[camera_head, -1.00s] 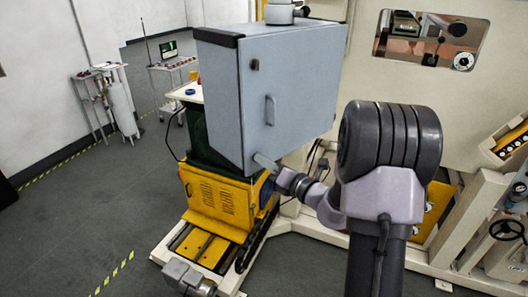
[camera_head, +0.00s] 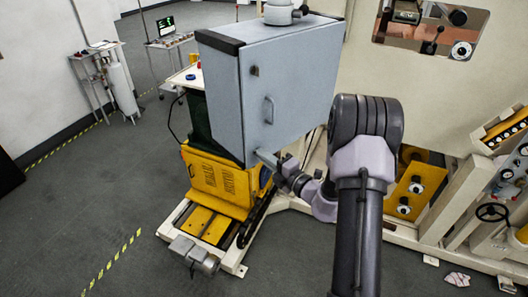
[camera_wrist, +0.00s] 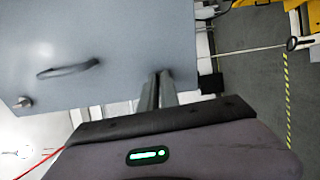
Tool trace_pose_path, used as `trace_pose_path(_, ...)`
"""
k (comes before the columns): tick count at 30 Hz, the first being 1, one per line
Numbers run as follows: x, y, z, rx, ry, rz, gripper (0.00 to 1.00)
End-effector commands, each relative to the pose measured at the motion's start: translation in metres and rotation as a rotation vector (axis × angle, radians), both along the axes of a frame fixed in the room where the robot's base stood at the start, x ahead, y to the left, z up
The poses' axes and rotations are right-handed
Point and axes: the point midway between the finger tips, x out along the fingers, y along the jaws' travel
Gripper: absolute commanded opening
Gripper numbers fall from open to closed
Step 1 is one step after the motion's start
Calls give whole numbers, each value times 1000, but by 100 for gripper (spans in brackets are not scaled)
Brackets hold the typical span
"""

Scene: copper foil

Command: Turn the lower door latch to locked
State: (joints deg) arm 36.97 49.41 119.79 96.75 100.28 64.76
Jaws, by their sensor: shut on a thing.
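The grey cabinet door (camera_head: 285,75) is shut and fills the upper left of the wrist view (camera_wrist: 110,35). A dark upper latch (camera_head: 254,71) sits near its left edge, and it also shows in the wrist view (camera_wrist: 24,102). A bar handle (camera_head: 269,110) is mounted below the upper latch, and it shows in the wrist view (camera_wrist: 68,70). My gripper (camera_head: 262,155) is at the door's lower corner. In the wrist view its two fingers (camera_wrist: 159,82) are close together at the door face, shut on the lower latch. The fingers hide the latch, so its angle cannot be told.
The cabinet stands above a yellow machine base (camera_head: 215,180). A large cream machine (camera_head: 430,115) is close behind my arm on the right. The grey floor (camera_head: 90,220) at left is open. A cart (camera_head: 172,55) stands behind the cabinet.

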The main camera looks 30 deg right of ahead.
Motion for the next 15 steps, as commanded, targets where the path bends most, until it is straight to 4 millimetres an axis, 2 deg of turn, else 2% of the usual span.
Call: trace_pose_path(15, 0, 0, 0, 64, 16, -1, 0)
